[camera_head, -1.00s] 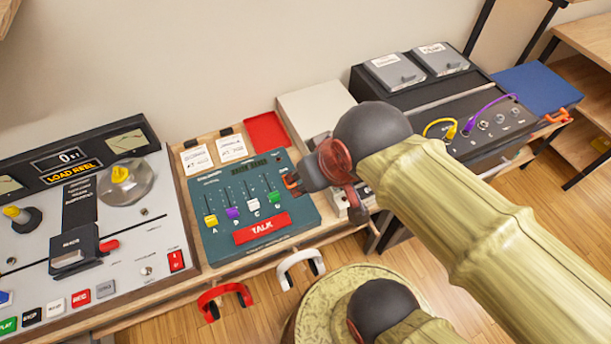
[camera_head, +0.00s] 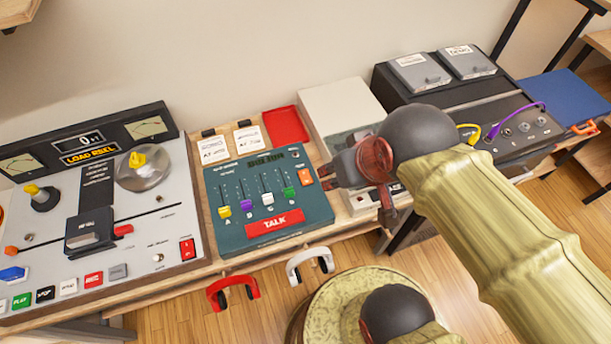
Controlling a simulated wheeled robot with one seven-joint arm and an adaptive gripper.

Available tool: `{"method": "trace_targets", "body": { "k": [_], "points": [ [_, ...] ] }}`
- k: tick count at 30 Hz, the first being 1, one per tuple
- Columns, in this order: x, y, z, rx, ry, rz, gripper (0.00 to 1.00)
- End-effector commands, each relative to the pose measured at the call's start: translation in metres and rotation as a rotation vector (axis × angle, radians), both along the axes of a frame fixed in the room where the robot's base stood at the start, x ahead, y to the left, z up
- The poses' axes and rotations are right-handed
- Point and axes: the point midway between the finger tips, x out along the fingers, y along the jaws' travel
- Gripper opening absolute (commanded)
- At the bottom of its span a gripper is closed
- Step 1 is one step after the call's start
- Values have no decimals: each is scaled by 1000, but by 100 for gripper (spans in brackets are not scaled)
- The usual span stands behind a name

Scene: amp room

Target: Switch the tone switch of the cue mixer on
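The cue mixer (camera_head: 228,238) is a teal panel lying on the wooden desk. It has yellow, purple, white and green faders and a red TALK bar (camera_head: 275,223). A small orange switch (camera_head: 305,177), apparently the tone switch, sits at its upper right; its label and position are too small to read. My gripper (camera_head: 327,177) is just right of this switch, at the mixer's right edge. It seems apart from the switch in the picture, but its height is unclear. The fingers are small and dark, partly hidden by the wrist, so their opening does not show.
A grey tape machine (camera_head: 145,232) stands left of the mixer. Cards and a red tray (camera_head: 286,126) lie behind it. A pale device (camera_head: 340,105) and a black patch unit (camera_head: 440,97) stand right. Red headphones (camera_head: 233,292) and white headphones (camera_head: 309,263) hang at the front edge.

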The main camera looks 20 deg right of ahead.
Motion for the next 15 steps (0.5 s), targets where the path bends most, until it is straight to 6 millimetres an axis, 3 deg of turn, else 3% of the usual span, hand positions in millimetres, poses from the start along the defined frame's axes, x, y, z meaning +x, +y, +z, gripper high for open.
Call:
{"method": "trace_targets", "body": {
  "k": [6,11,15],
  "points": [
    [1,0,3,0,20,0,25],
    [9,0,-15,0,145,0,16],
    [30,0,-31,4,263,-10,8]
  ]
}}
